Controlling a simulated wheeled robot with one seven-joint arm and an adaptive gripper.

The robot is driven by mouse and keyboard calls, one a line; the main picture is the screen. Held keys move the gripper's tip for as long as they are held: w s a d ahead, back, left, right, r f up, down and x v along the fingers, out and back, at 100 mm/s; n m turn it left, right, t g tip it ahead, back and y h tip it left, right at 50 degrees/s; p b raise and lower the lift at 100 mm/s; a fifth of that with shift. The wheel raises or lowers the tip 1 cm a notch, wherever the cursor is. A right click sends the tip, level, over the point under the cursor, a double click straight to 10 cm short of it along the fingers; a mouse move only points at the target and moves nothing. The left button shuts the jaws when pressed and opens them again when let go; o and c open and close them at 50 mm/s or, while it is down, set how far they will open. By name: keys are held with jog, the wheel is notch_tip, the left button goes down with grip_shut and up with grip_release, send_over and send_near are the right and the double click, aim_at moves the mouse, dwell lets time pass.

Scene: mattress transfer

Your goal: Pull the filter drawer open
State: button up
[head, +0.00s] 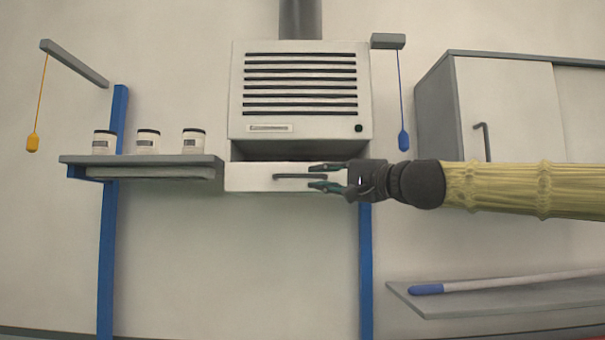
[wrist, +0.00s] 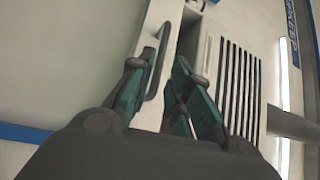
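The filter drawer (head: 248,179) is a white front below the slatted white housing (head: 300,92), with a dark opening above it. Its dark bar handle (head: 290,176) runs level across the front. My gripper (head: 316,177) comes in from the right, its fingers apart, one above and one below the handle's right part. In the wrist view the handle (wrist: 163,45) shows between the open green fingers (wrist: 165,62). Whether a finger touches it I cannot tell. The right end of the drawer is partly hidden by my gripper.
A shelf (head: 190,159) with three jars stands left of the drawer. An orange pull (head: 33,142) and a blue pull (head: 403,140) hang on cords. A grey cabinet (head: 505,100) is at right, above a low shelf (head: 450,305) holding a blue-tipped rod.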

aim_at(306, 176)
jog(key=shift+p+x, duration=1.1)
jog(key=shift+x, duration=2.3)
grip_shut()
